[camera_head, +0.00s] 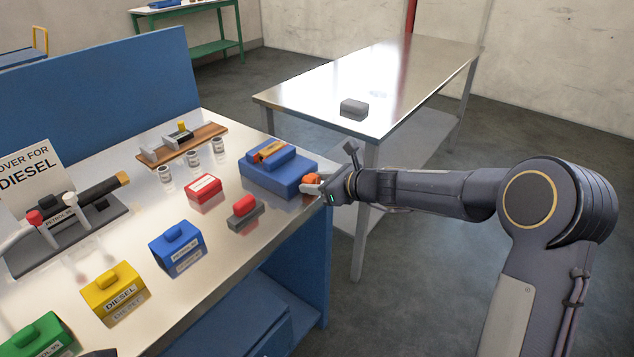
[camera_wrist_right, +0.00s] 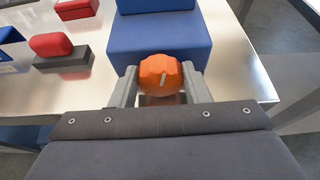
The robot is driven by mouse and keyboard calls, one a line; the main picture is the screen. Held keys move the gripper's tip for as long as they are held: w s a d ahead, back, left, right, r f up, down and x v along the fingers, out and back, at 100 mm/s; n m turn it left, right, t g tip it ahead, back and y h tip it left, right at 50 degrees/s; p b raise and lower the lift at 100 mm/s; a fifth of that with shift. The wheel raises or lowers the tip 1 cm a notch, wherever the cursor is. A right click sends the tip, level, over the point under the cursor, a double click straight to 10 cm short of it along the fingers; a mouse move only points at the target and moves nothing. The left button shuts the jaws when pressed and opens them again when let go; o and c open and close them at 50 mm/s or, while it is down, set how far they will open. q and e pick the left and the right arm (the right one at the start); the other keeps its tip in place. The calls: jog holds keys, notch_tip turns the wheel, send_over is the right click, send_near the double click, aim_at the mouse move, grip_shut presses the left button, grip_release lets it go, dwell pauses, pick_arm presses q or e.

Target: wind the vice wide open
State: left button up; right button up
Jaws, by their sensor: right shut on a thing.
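The blue vice (camera_head: 268,182) sits at the right end of the steel-topped bench, with an orange-brown piece (camera_head: 271,151) lying on its top. Its blue body also fills the upper middle of the right wrist view (camera_wrist_right: 160,42). An orange knob (camera_wrist_right: 160,74) is at the vice's near end. My right gripper (camera_head: 312,184) is shut on this knob, one finger on each side, with a pale mark on the knob facing the wrist camera. How far apart the vice's jaws are, I cannot tell. My left gripper is not in view.
A red box (camera_head: 204,190), a red-topped grey block (camera_head: 244,211) and a blue box (camera_head: 176,246) stand left of the vice. Several small jars and a wooden board (camera_head: 182,143) are behind. A second steel table (camera_head: 400,75) stands beyond, with clear floor between.

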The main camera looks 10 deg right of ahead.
jog(key=n+b, duration=0.1)
jog(key=b, duration=0.2)
jog(key=n+t+h+b, duration=0.1)
jog(key=b, duration=0.3)
jog(key=shift+s+a+f, duration=0.15)
jog(key=shift+f, duration=0.2)
jog(key=shift+r+n+b, duration=0.2)
jog(key=shift+n+b, duration=0.1)
jog(key=shift+n, duration=0.1)
jog(key=shift+r, duration=0.1)
jog(key=o, duration=1)
jog(key=shift+c, duration=0.2)
jog(key=p+v, duration=0.1)
jog(key=v, duration=0.6)
jog(key=shift+s, duration=0.45)
